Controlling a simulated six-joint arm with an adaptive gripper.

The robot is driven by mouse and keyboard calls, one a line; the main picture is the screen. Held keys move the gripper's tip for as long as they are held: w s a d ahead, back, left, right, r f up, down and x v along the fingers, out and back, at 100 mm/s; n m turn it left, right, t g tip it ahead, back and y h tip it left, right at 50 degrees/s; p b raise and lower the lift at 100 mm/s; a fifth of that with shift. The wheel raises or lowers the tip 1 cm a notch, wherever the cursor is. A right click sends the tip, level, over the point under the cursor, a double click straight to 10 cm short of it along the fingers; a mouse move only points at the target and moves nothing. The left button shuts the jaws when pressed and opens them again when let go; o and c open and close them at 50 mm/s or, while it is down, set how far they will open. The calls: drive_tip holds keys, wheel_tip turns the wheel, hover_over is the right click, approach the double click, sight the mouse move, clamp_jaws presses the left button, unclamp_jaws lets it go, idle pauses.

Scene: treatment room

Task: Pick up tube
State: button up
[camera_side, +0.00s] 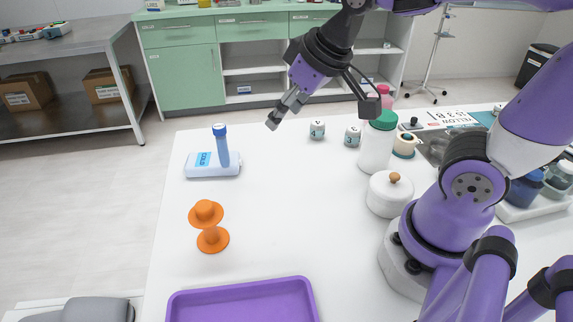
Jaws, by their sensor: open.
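A blue tube (222,150) with a darker blue cap stands nearly upright at the left of the white table. Its lower end meets a white and light-blue cold pack (200,171); I cannot tell whether it stands on the pack or just behind or in front of it. My gripper (321,115) is open and empty, above the table to the right of the tube and clear of it.
An orange spool (210,227) and a purple tray (243,303) are at the front. White labelled containers (317,129), a green-capped bottle (377,148) and a knobbed white jar (389,195) are to the right. The table's middle is clear.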

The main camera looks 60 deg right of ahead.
approach(225, 138)
drive_tip(key=f, duration=0.1)
drive_tip(key=shift+t, duration=0.3)
drive_tip(key=x, duration=0.5)
drive_tip(key=shift+w+a, duration=0.3)
drive_tip(key=shift+a, duration=0.05)
drive_tip(key=shift+d+x, duration=0.15)
drive_tip(key=shift+x, duration=1.35)
drive_tip(key=shift+d+x, duration=0.15)
drive_tip(key=shift+x, duration=1.3)
drive_tip(key=shift+s+f, duration=0.1)
drive_tip(key=shift+s, duration=0.05)
clamp_jaws()
